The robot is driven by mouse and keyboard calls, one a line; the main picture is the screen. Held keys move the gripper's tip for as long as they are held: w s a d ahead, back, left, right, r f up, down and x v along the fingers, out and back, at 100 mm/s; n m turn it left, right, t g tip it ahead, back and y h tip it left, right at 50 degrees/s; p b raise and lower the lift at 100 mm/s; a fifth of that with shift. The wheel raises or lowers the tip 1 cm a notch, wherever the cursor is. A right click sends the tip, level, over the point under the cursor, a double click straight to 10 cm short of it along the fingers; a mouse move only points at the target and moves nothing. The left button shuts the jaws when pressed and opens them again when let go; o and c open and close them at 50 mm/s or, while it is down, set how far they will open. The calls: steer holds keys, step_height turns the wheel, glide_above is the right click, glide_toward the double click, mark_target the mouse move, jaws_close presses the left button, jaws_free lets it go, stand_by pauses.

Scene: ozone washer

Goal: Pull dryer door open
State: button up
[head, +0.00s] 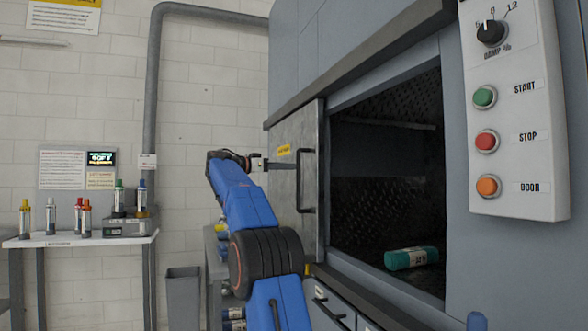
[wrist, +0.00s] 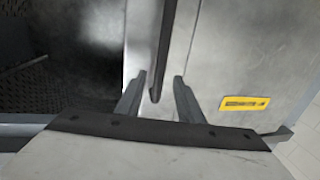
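The grey metal dryer door (head: 283,200) stands at the left of the dark dryer opening (head: 385,170), which is largely uncovered. A dark vertical bar handle (head: 313,182) is on the door, near the opening. My gripper (head: 288,165) reaches across the door face to the handle. In the wrist view my gripper (wrist: 159,80) has its two fingers apart, one on each side of the handle's end (wrist: 165,40). Gaps show beside the bar, and I cannot tell whether either finger touches it. The door's yellow label (wrist: 245,103) lies right of the fingers.
A teal rolled bundle (head: 411,257) lies inside the dryer. A control panel (head: 513,120) with green, red and orange buttons is on the right. A grey bin (head: 184,298) and a white table (head: 85,239) with several small bottles stand at the left.

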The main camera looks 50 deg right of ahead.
steer(key=v, duration=1.1)
steer(key=s+a+f+n+t+y, duration=0.3)
steer(key=s+a+f+n+y, duration=0.2)
steer(key=s+a+f, duration=0.7)
steer(key=s+a+f+n+t+y, duration=0.3)
steer(key=s+a+f+n+y, duration=0.3)
steer(key=f, duration=1.8)
steer(key=s+a+f+n+t+y, duration=0.3)
steer(key=s+a+f+n+y, duration=0.3)
steer(key=s+a+f, duration=1.2)
steer(key=s+a+n, duration=0.1)
steer(key=s+n, duration=0.2)
steer(key=s, duration=0.3)
steer(key=shift+a+n, duration=0.4)
